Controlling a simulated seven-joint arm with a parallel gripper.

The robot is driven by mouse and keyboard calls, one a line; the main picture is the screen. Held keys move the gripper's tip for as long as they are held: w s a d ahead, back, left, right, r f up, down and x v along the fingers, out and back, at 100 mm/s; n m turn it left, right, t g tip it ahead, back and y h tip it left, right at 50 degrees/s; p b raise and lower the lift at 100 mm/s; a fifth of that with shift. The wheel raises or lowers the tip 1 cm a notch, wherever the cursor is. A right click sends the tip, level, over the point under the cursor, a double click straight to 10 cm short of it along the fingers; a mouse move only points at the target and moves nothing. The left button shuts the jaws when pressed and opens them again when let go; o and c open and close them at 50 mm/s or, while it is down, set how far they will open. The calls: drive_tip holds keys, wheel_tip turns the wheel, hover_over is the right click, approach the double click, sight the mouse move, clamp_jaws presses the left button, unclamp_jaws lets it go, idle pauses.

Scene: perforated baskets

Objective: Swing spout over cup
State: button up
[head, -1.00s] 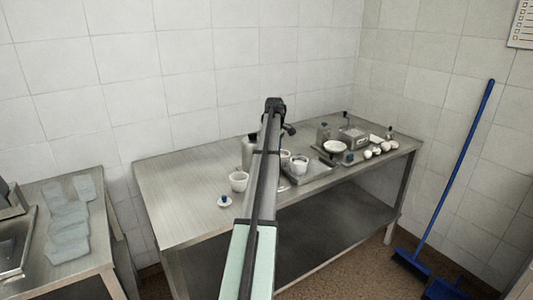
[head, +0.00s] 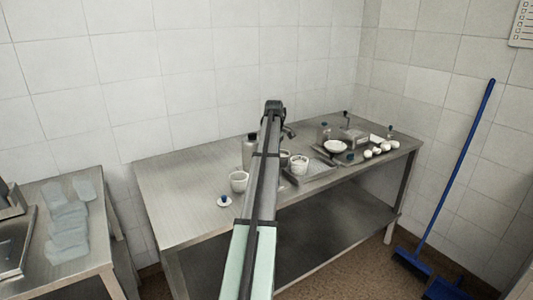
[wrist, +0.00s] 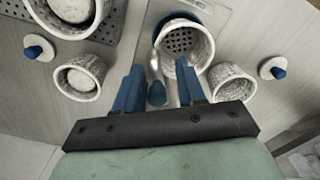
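In the wrist view, my gripper (wrist: 159,80) has two blue fingers standing apart. A grey lever-like piece with a dark blue teardrop tip (wrist: 156,94) shows between them; I cannot tell whether it is the spout or whether either finger touches it. Just beyond the right finger is a white-rimmed round holder (wrist: 186,42) with a perforated inside. White speckled cups stand at left (wrist: 80,78) and right (wrist: 231,82), with another at the top left (wrist: 72,10). In the head view, a white cup (head: 299,165) stands right of my arm; my arm hides the workspace beneath it.
White discs with blue knobs lie at the left (wrist: 38,47) and right (wrist: 272,68) in the wrist view. The table's left end is clear.

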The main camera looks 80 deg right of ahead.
drive_tip(key=shift+a, duration=0.15)
drive_tip(key=shift+w+a, duration=0.3)
drive_tip(key=shift+a, duration=0.3)
drive_tip(key=shift+w+a, duration=0.5)
drive_tip(key=shift+a, duration=0.1)
idle(0.3)
drive_tip(key=shift+o, duration=0.9)
drive_tip(key=shift+r, duration=0.2)
